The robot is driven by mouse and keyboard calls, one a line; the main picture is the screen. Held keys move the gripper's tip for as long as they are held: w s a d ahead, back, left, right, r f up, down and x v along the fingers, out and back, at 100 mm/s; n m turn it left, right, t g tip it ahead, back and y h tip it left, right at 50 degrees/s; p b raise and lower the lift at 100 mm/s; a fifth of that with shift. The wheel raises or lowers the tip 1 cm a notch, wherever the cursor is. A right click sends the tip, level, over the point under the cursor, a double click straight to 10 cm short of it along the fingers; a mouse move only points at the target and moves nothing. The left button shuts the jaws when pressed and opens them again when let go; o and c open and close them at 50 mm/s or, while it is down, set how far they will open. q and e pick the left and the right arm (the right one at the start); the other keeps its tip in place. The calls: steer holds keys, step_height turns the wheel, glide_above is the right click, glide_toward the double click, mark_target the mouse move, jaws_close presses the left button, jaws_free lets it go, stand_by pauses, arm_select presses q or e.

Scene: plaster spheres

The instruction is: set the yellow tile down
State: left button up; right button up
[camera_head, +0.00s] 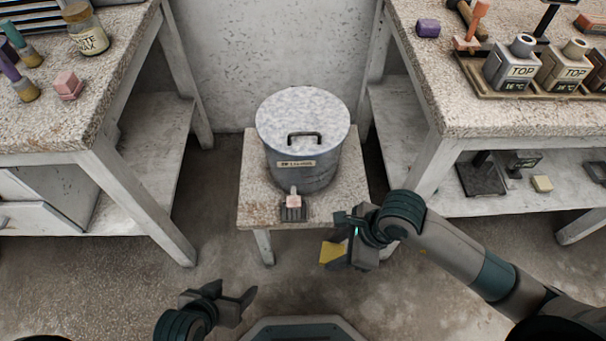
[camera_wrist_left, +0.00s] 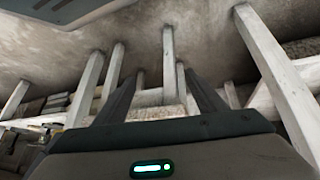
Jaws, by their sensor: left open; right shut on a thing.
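A yellow tile (camera_head: 331,252) is held in my right gripper (camera_head: 345,246), which is shut on it. The tile is in front of the small stand (camera_head: 255,205), near its front right corner, with the floor below it in the head view. My left gripper (camera_head: 237,300) is open and empty, low in the head view, over the floor. Its two fingers also show in the left wrist view (camera_wrist_left: 160,92) with nothing between them.
Speckled workbenches stand at left (camera_head: 110,90) and right (camera_head: 440,110). The floor (camera_head: 130,270) between is clear.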

steer(key=shift+s+d+f+m+t, duration=0.1)
steer(key=shift+s+f+m+t, duration=0.1)
steer(key=shift+f+m, duration=0.3)
steer(key=shift+s+f+m+t, duration=0.2)
steer(key=shift+f+m, duration=0.15)
steer(key=shift+m, duration=0.15)
arm_select(q)
steer(key=shift+s+r, duration=0.3)
steer(key=shift+r, duration=0.45)
arm_select(e)
steer(key=shift+w, duration=0.2)
glide_above(328, 204)
steer(key=shift+s+b, duration=0.4)
steer(key=shift+s, duration=0.05)
steer(key=shift+w, duration=0.45)
arm_select(q)
steer(key=shift+d, duration=0.3)
arm_select(e)
steer(key=shift+f, duration=0.1)
